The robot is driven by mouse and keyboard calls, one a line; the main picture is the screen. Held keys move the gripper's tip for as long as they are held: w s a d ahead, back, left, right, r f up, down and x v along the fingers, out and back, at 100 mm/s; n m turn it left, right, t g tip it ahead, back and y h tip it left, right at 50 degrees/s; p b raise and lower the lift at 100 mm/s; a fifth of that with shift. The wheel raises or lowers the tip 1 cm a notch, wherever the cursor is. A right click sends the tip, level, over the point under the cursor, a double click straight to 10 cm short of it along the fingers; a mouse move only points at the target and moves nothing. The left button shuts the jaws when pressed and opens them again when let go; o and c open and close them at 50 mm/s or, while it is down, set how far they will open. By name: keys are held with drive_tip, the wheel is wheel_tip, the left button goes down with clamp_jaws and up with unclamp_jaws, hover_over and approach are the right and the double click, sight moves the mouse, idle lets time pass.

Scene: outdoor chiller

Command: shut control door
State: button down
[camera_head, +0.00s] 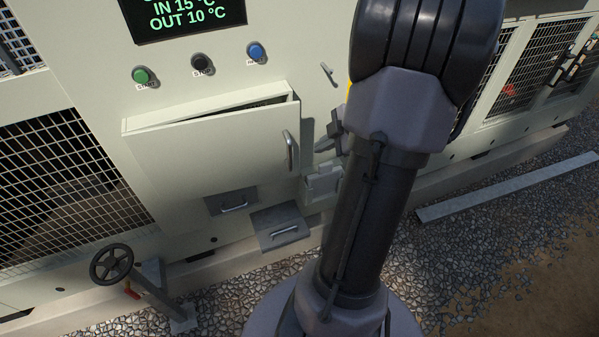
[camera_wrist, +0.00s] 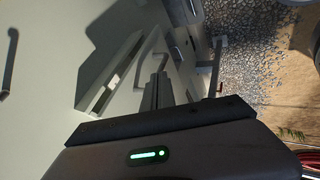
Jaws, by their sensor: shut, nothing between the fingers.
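The control door (camera_head: 205,155) is a cream panel on the chiller's front. It stands ajar, with a dark gap along its top edge and a metal handle (camera_head: 291,151) at its right side. My gripper (camera_head: 322,145) is just right of the handle, partly hidden behind my arm. It is shut and empty, and I cannot tell whether it touches the door. In the wrist view, the shut fingers (camera_wrist: 160,88) point towards the door (camera_wrist: 115,75), which shows nearly edge-on.
Green (camera_head: 141,76), black (camera_head: 203,64) and blue (camera_head: 256,51) buttons sit above the door under a display (camera_head: 185,17). A small drawer-like flap (camera_head: 280,228) sticks out below. A handwheel (camera_head: 111,264) stands at lower left. Gravel (camera_head: 480,215) lies at right.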

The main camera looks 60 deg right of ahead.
sight(299, 147)
drive_tip(key=w+d+f+b, duration=0.1)
drive_tip(key=w+f+b, duration=0.1)
drive_tip(key=w, duration=0.1)
drive_tip(key=w+d+f+b, duration=0.1)
drive_tip(key=w+f+b, duration=0.1)
drive_tip(key=w+f, duration=0.1)
drive_tip(key=w+f+b, duration=0.1)
drive_tip(key=w+f, duration=0.2)
drive_tip(key=shift+d+b, duration=0.4)
drive_tip(key=shift+r, duration=0.1)
